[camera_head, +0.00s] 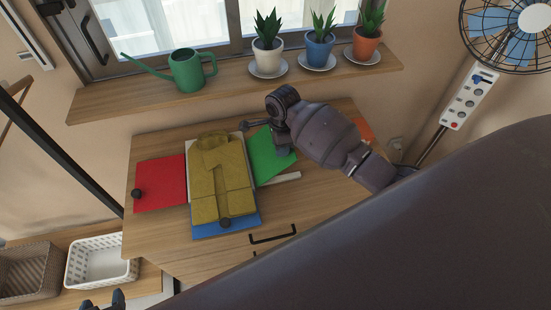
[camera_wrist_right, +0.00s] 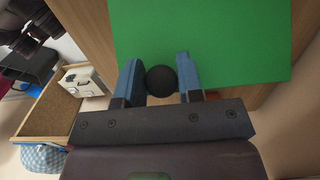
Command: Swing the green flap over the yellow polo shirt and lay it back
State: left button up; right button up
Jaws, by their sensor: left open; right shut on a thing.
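The yellow polo shirt (camera_head: 219,180) lies flat on the folding board, sleeves tucked in. The green flap (camera_head: 268,158) extends to the right of the shirt, partly hidden by my right arm; I cannot tell how far it is tilted. In the right wrist view the green flap (camera_wrist_right: 225,35) fills the top, with its black round knob (camera_wrist_right: 161,82) between the blue fingers. My right gripper (camera_wrist_right: 158,76) is shut on that knob. My left gripper (camera_head: 118,298) is open at the bottom left of the head view, away from the board.
The red flap (camera_head: 160,183) lies open at left and the blue flap (camera_head: 240,225) at the front, each with a black knob. A watering can (camera_head: 188,72) and potted plants stand on the sill behind. Baskets (camera_head: 98,262) sit low at left. An orange item (camera_head: 365,130) is partly hidden.

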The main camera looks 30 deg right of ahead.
jog(key=shift+d, duration=0.1)
jog(key=shift+y, duration=0.6)
jog(key=shift+s+d+f, duration=0.25)
jog(key=shift+d+f, duration=0.45)
jog(key=shift+f, duration=0.05)
jog(key=shift+s+d+f, duration=0.2)
jog(key=shift+d+f, duration=0.45)
jog(key=shift+f, duration=0.05)
jog(key=shift+y, duration=0.5)
jog(key=shift+s+d+f, duration=0.15)
jog(key=shift+d+f, duration=0.35)
jog(key=shift+f, duration=0.4)
jog(key=shift+s+d+f, duration=0.1)
jog(key=shift+d+f, duration=0.4)
jog(key=shift+f, duration=0.35)
jog(key=shift+f, duration=0.1)
